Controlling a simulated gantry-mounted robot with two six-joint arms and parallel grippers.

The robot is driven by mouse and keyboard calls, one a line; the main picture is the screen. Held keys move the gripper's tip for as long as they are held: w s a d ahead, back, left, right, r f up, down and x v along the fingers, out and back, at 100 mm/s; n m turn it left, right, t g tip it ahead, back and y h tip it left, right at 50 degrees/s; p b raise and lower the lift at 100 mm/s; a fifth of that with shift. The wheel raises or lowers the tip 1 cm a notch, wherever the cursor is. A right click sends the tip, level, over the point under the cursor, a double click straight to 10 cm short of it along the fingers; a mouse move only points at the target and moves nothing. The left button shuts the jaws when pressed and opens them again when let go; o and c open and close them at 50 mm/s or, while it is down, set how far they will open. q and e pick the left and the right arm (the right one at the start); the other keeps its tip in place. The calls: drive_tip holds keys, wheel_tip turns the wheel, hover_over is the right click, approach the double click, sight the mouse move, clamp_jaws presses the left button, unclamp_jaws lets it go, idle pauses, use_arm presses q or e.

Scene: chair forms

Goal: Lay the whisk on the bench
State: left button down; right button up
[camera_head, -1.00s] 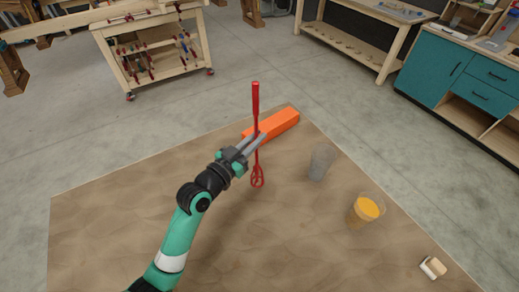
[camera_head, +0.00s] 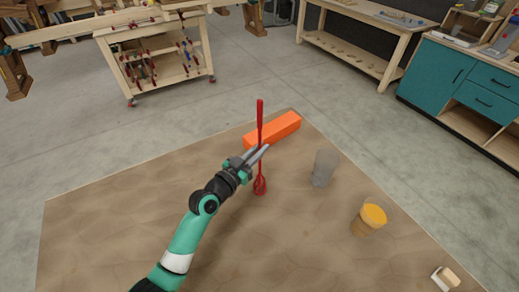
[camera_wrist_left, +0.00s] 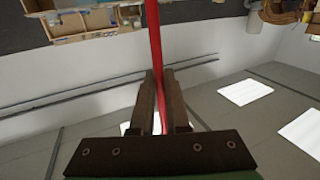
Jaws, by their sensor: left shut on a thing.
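A red whisk (camera_head: 260,125) stands close to upright in the head view, handle up and wire head down. My left gripper (camera_head: 263,151) is shut on its shaft around the middle. The whisk's red shaft also shows between the two fingers (camera_wrist_left: 160,100) in the left wrist view. The brown bench (camera_head: 130,230) spreads below. The whisk head is low over the bench; I cannot tell whether it touches the surface. My right gripper is not in view.
An orange block (camera_head: 272,131) lies behind the whisk. A grey cup (camera_head: 325,167), a cup with orange-yellow contents (camera_head: 369,219) and a small white and tan item (camera_head: 444,279) stand to the right. The bench's left and front areas are clear.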

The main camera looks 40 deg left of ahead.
use_arm(q)
drive_tip(key=c, duration=0.9)
unclamp_jaws()
drive_tip(key=shift+r, duration=0.1)
drive_tip(key=shift+s+r+p, duration=0.1)
drive_tip(key=shift+p, duration=0.25)
drive_tip(key=s, duration=0.8)
drive_tip(key=s+d, duration=0.1)
drive_tip(key=s, duration=0.2)
drive_tip(key=shift+s+d, duration=0.1)
drive_tip(key=shift+s, duration=0.3)
drive_tip(key=shift+w, duration=0.1)
